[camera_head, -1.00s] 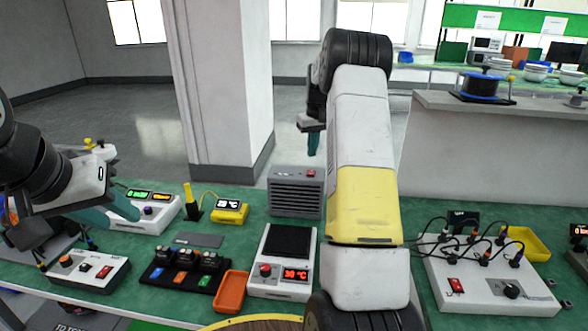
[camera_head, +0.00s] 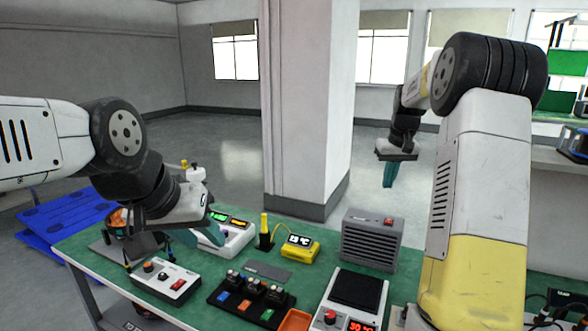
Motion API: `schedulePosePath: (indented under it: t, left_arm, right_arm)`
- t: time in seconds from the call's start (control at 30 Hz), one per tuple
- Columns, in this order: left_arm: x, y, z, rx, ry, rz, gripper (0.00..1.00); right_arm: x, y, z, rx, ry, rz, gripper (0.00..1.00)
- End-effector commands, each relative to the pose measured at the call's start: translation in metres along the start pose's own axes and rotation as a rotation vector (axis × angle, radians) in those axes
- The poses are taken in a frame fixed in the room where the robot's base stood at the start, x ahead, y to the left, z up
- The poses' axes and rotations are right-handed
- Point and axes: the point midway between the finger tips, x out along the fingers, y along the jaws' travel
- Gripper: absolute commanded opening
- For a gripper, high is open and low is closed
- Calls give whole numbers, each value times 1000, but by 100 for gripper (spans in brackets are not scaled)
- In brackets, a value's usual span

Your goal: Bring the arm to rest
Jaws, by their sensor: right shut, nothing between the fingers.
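My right arm rises at the right of the head view, with its white and yellow link close to the camera. My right gripper (camera_head: 388,174) hangs with its teal fingers pointing down, shut and empty, in front of the pillar's right side and above the far edge of the table. My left arm comes in from the left. My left gripper (camera_head: 212,234) is low over the back left of the table, in front of a white device with lit displays (camera_head: 233,240). Its fingers are partly hidden by its own body, and I cannot tell whether it is open or shut.
The green table (camera_head: 85,243) holds a grey heater box (camera_head: 370,239), a yellow meter (camera_head: 300,251), a white switch box (camera_head: 165,283), a black rack (camera_head: 225,298), an orange tray (camera_head: 295,320) and a scale (camera_head: 357,290). A pillar (camera_head: 305,100) stands behind. Blue pallets (camera_head: 62,215) lie left.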

Motion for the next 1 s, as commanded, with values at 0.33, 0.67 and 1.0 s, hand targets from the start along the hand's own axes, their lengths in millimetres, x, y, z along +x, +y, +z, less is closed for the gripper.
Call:
schedulePosePath:
  t: [0.33, 0.67, 1.0]
  left_arm:
    - [0, 0, 0, 0, 0, 0, 36]
    - [0, 0, 0, 0, 0, 0, 36]
    - [0, 0, 0, 0, 0, 0, 36]
  right_arm:
    - [-95, -80, 88, 10, 127, -46, 0]
    - [-131, -141, 198, 13, 234, -94, 0]
    - [-121, -177, 292, 16, 316, -134, 0]
